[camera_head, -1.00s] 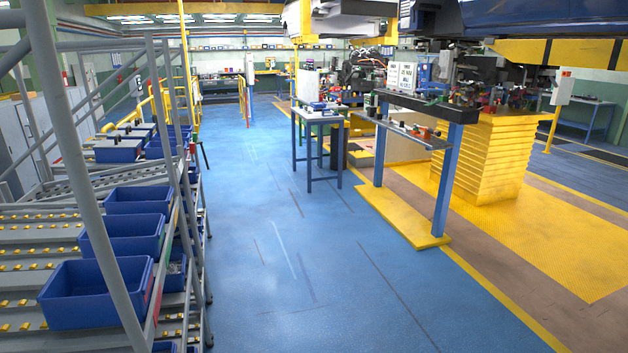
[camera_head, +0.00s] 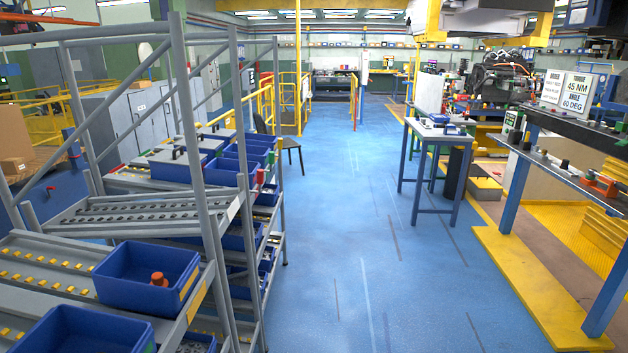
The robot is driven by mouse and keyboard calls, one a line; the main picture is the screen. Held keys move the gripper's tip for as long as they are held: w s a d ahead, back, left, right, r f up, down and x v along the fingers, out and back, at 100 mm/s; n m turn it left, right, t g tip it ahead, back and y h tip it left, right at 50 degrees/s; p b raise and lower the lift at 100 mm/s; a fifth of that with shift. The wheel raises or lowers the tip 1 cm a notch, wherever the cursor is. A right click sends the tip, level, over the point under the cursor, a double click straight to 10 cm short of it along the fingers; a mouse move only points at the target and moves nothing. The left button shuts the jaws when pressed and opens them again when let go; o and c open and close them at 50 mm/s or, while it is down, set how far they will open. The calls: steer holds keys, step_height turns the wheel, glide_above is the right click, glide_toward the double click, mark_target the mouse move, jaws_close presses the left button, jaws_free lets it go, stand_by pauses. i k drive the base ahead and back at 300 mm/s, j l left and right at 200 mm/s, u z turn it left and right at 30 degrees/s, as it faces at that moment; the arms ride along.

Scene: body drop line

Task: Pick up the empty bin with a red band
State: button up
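Several blue bins stand on the flow rack at the left. One blue bin (camera_head: 128,290) holds an orange-red part (camera_head: 158,279) and has a yellow strip on its right end. A nearer blue bin (camera_head: 75,335), cut off by the lower frame edge, looks empty in its visible part and shows a bit of green at its right corner. Farther along the rack, a row of blue bins (camera_head: 232,177) has small red and green marks at the aisle side. I cannot tell which bin has a red band and is empty. My gripper is not in view.
Grey rack posts (camera_head: 190,170) stand in front of parts of the bins. The blue aisle floor (camera_head: 340,250) is clear. A dark chair (camera_head: 290,145) stands beyond the rack. A small blue-legged table (camera_head: 438,134) and a workbench (camera_head: 560,170) on a yellow base stand at the right.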

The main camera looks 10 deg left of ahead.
mark_target(220, 171)
steer(key=i+u, duration=0.25)
steer(key=i, duration=0.2)
steer(key=i+l+u, duration=0.15)
steer(key=i+u, duration=0.15)
steer(key=i, duration=0.15)
steer(key=i+l+u, duration=0.25)
steer(key=i, duration=0.15)
steer(key=i+l+u, duration=0.45)
steer(key=i+u, duration=0.25)
steer(key=i+l+u, duration=0.15)
steer(key=l+u, duration=0.25)
steer(key=i+l+u, duration=0.25)
steer(key=u, duration=0.2)
steer(key=i+l+u, duration=0.15)
steer(key=l+u, duration=0.25)
steer(key=l, duration=0.15)
steer(key=i+l+u, duration=0.15)
steer(key=i, duration=0.4)
